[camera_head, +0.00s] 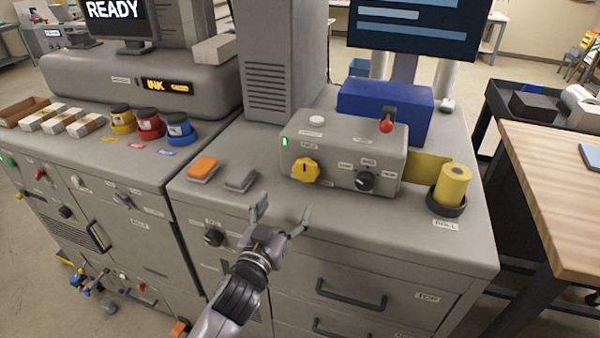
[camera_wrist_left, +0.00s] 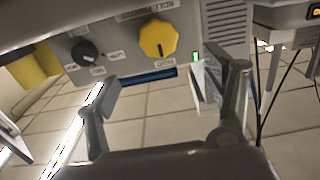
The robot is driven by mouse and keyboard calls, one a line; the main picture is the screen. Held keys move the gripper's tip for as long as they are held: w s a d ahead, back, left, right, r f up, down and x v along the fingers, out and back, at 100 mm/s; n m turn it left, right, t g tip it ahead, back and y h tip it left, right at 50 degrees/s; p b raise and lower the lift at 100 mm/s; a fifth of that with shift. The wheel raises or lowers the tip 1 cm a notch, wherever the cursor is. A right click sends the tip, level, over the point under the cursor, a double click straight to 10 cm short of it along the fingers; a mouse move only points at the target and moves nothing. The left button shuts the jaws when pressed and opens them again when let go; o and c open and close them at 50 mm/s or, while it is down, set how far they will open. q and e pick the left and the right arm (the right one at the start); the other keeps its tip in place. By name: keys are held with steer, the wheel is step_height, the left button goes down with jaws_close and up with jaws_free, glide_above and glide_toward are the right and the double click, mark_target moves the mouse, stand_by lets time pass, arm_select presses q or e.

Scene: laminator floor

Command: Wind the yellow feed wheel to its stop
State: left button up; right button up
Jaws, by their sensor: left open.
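The yellow feed wheel (camera_head: 305,170) is a scalloped knob with a dark pointer mark on the front of the grey control box (camera_head: 343,149). It also shows in the left wrist view (camera_wrist_left: 158,38), above and ahead of the fingers. My left gripper (camera_head: 281,215) is open and empty, below and a little left of the wheel in the head view, apart from it. Its two fingers show in the left wrist view (camera_wrist_left: 168,95), spread wide. A black selector knob (camera_head: 365,181) sits right of the wheel in the head view. My right gripper is in neither view.
Orange (camera_head: 202,168) and grey (camera_head: 240,179) pads lie on the cabinet top left of the box. A red-tipped lever (camera_head: 386,126) stands on the box. A yellow roll (camera_head: 452,185) stands at right. Drawer handles (camera_head: 350,295) project from the cabinet front.

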mark_target(305, 173)
arm_select(q)
steer(key=p+x, duration=0.2)
steer(key=x, duration=0.9)
steer(key=shift+s+d, duration=0.1)
steer(key=shift+w+d, duration=0.25)
steer(key=shift+w, duration=0.4)
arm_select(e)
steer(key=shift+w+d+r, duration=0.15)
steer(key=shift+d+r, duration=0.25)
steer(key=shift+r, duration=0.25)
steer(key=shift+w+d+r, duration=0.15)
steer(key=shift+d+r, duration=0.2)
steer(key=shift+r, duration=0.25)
arm_select(q)
steer(key=shift+c, duration=0.5)
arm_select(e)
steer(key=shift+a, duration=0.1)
arm_select(q)
steer(key=c, duration=0.4)
steer(key=shift+f, duration=0.1)
steer(key=c, duration=0.7)
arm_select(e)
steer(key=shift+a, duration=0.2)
